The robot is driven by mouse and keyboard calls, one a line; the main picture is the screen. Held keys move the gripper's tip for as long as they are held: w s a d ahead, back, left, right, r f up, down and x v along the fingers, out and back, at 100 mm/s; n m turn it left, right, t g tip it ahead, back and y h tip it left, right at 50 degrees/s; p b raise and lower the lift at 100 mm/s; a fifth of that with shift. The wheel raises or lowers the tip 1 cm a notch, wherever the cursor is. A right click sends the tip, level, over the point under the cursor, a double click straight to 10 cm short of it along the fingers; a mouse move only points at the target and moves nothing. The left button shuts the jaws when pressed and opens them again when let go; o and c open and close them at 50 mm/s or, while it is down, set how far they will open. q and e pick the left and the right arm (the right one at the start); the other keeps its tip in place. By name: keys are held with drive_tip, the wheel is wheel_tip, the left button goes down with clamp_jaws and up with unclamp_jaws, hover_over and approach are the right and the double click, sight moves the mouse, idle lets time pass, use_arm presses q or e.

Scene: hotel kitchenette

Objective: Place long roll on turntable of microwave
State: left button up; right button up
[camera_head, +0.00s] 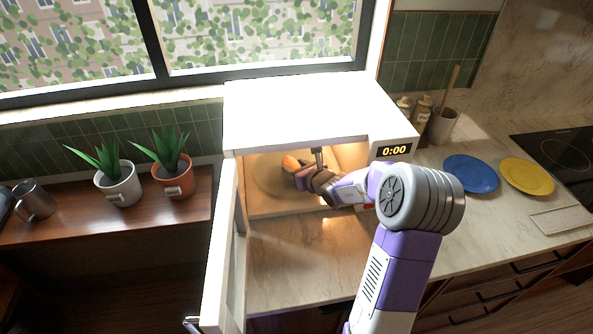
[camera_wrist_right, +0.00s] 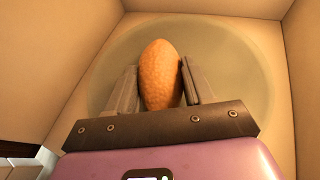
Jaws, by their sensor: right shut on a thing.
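The white microwave (camera_head: 310,108) stands on the counter with its door (camera_head: 221,262) swung open to the left. The round turntable (camera_head: 266,176) lies on its floor and also shows in the right wrist view (camera_wrist_right: 235,75). The long roll (camera_wrist_right: 160,72) is orange-brown with a pointed end; in the head view its tip (camera_head: 290,162) shows inside the microwave. My right gripper (camera_wrist_right: 160,82) is inside the cavity, shut on the roll, with a finger on each side. The roll is over the turntable; whether it touches it I cannot tell. My left gripper is not in view.
The cavity walls (camera_wrist_right: 303,55) are close around my right gripper. A blue plate (camera_head: 470,173) and a yellow plate (camera_head: 527,176) lie on the counter to the right. Two potted plants (camera_head: 118,184) and a metal mug (camera_head: 35,201) stand on the wooden shelf at left.

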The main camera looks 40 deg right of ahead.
drive_tip(key=shift+s+f, duration=0.15)
drive_tip(key=shift+f, duration=0.1)
drive_tip(key=shift+f, duration=0.2)
drive_tip(key=o, duration=1.1)
drive_tip(key=shift+c, duration=0.2)
drive_tip(key=shift+r, duration=0.1)
drive_tip(key=shift+s+r, duration=0.1)
drive_tip(key=shift+r, duration=0.1)
drive_tip(key=p+v, duration=0.2)
drive_tip(key=v, duration=0.8)
drive_tip(key=shift+s+r, duration=0.15)
drive_tip(key=shift+s, duration=0.2)
drive_tip(key=shift+s+a+r, duration=0.1)
drive_tip(key=shift+s, duration=0.35)
